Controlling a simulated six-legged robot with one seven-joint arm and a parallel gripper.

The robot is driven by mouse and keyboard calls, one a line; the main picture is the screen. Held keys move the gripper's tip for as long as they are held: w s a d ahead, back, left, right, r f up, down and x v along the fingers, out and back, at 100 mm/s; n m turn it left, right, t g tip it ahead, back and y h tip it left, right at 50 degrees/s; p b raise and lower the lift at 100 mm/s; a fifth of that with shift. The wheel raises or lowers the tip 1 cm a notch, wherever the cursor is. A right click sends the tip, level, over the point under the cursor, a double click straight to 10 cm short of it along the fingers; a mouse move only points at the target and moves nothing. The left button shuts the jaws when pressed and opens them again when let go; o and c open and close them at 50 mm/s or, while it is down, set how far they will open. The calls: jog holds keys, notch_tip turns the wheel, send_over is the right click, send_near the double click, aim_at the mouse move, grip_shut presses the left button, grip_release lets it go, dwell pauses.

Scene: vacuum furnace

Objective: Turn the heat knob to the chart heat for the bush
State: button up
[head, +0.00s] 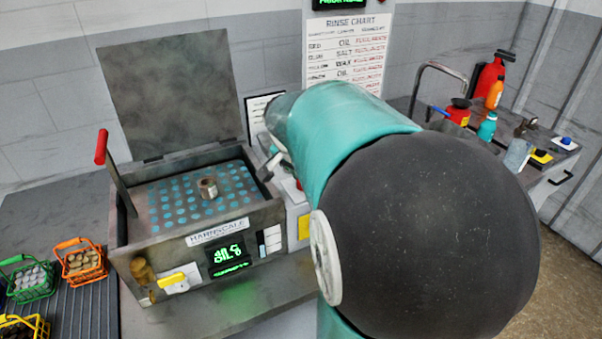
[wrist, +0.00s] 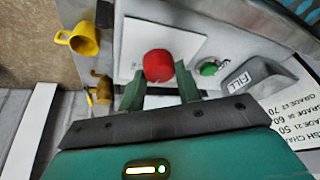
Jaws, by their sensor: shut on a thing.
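My gripper (wrist: 159,76) has its two green fingers on either side of a round red knob (wrist: 158,64) and is shut on it. The knob sits on a white plate; its pointer and scale do not show clearly. A chart (wrist: 295,125) at the right of the wrist view lists grades with numbers such as 50, 60 and 70, partly cut off. In the head view a small brownish metal bush (head: 208,187) stands on the blue-dotted bed of the open furnace (head: 190,158). My arm hides the knob and most of my gripper there. The green display (head: 228,252) is not clearly legible.
A green button (wrist: 208,68) and a grey FILL lever (wrist: 252,76) are right of the knob. A yellow cup-shaped part (wrist: 82,40) is to the left. Small baskets (head: 80,261) stand left of the furnace. Bottles (head: 487,127) stand on the right bench.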

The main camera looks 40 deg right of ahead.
jog(key=shift+m, duration=0.6)
jog(key=shift+g, duration=0.3)
jog(key=o, duration=1)
jog(key=shift+c, duration=0.2)
jog(key=v, duration=1.4)
jog(key=shift+a+f, duration=0.1)
jog(key=shift+a, duration=0.05)
